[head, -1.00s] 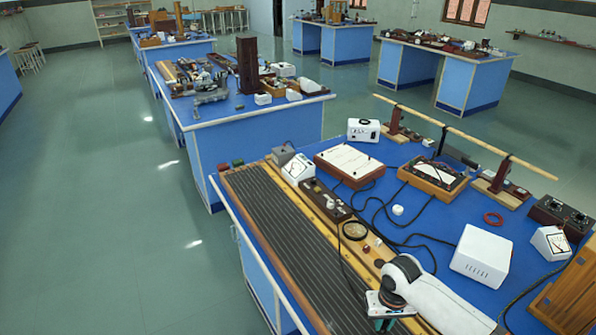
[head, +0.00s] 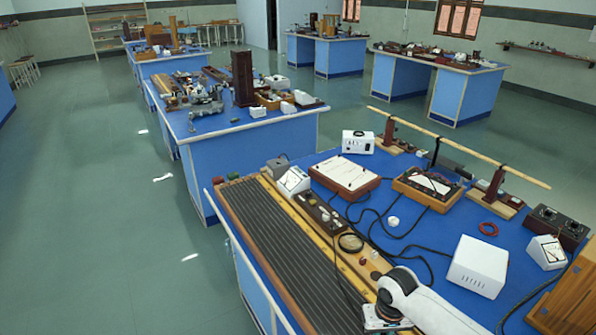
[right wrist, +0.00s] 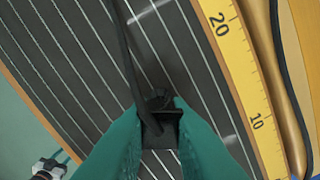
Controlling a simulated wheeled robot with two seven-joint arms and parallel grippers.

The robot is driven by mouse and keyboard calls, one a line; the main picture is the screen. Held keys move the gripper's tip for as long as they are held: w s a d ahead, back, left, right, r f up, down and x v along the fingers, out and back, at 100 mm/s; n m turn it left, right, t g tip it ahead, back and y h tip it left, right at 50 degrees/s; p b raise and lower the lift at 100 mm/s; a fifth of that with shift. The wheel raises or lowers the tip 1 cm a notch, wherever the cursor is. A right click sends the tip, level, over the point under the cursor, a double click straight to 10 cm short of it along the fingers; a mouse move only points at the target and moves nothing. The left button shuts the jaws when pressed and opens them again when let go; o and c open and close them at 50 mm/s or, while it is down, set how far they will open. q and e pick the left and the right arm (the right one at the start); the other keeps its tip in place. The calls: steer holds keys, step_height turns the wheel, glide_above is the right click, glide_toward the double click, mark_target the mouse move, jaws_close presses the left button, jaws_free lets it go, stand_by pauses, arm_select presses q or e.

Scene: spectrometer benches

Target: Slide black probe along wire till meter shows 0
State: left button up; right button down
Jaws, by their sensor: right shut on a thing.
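The black probe (right wrist: 158,120) is between the teal fingers of my right gripper (right wrist: 160,128), which is shut on it. Its black lead runs up across the dark ribbed board (right wrist: 85,60) with pale wires. The probe is over the wires; whether its tip touches one is hidden. In the head view the board (head: 270,240) runs along the bench's left side, and my right wrist is at its near end. A white meter (head: 293,181) stands at the far end; its reading is too small to make out. A white and teal part, seemingly my left gripper (right wrist: 50,166), shows small at lower left.
A yellow scale (right wrist: 238,75) runs along the board, with 20 and 10 readable. Beside it are a round dial (head: 351,242), a white box (head: 477,266), a second white meter (head: 546,252) and black leads. A long wooden rod (head: 455,147) lies behind.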

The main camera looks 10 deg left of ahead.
steer(key=shift+s+f, duration=0.2)
steer(key=shift+f, duration=0.05)
steer(key=c, duration=1.3)
jaws_free()
steer(key=shift+w, duration=0.1)
steer(key=shift+r, duration=0.1)
steer(key=shift+w+r, duration=0.1)
steer(key=shift+r, duration=0.05)
